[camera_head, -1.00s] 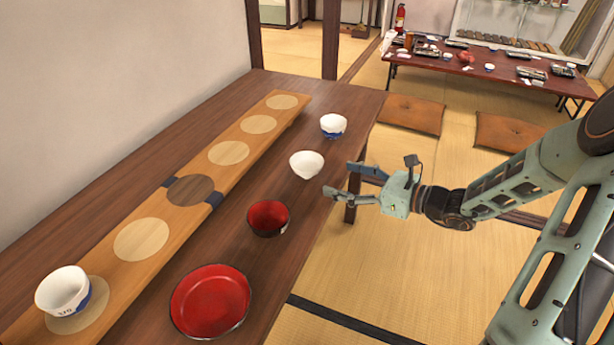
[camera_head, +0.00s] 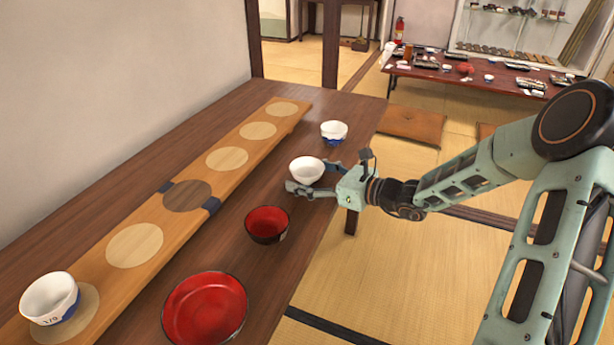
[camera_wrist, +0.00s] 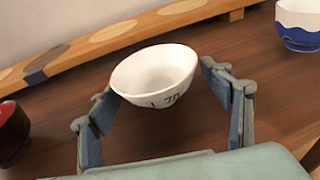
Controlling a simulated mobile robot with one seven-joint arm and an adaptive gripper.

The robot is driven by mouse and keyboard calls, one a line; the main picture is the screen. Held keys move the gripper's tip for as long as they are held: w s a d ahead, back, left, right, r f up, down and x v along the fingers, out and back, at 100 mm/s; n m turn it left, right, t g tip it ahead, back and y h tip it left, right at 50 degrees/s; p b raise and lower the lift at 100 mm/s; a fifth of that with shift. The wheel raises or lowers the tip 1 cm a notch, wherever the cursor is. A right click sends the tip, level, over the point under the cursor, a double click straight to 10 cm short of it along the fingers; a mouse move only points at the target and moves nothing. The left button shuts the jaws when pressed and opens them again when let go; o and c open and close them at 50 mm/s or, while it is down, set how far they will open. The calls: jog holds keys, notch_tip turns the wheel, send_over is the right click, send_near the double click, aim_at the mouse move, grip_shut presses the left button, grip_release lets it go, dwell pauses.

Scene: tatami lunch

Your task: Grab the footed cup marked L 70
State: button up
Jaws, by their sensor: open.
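The white footed cup (camera_head: 306,170) stands upright on the dark table, near its right edge. In the wrist view the cup (camera_wrist: 153,75) shows dark marking on its lower side that reads about "L 70". My gripper (camera_head: 312,178) is open, with one finger on each side of the cup. In the wrist view the open gripper (camera_wrist: 168,110) has the cup between and just beyond its fingertips. I cannot tell whether either finger touches it. The cup's foot is hard to make out.
A white-and-blue cup (camera_head: 334,132) stands behind, a red-and-black bowl (camera_head: 267,224) and red dish (camera_head: 205,308) in front. Another marked white-and-blue cup (camera_head: 49,298) stands on a long wooden board (camera_head: 209,207) with several round spots. The dark table (camera_head: 225,245) is clear between board and bowls.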

jog(key=c, duration=1.2)
jog(key=shift+o, duration=0.2)
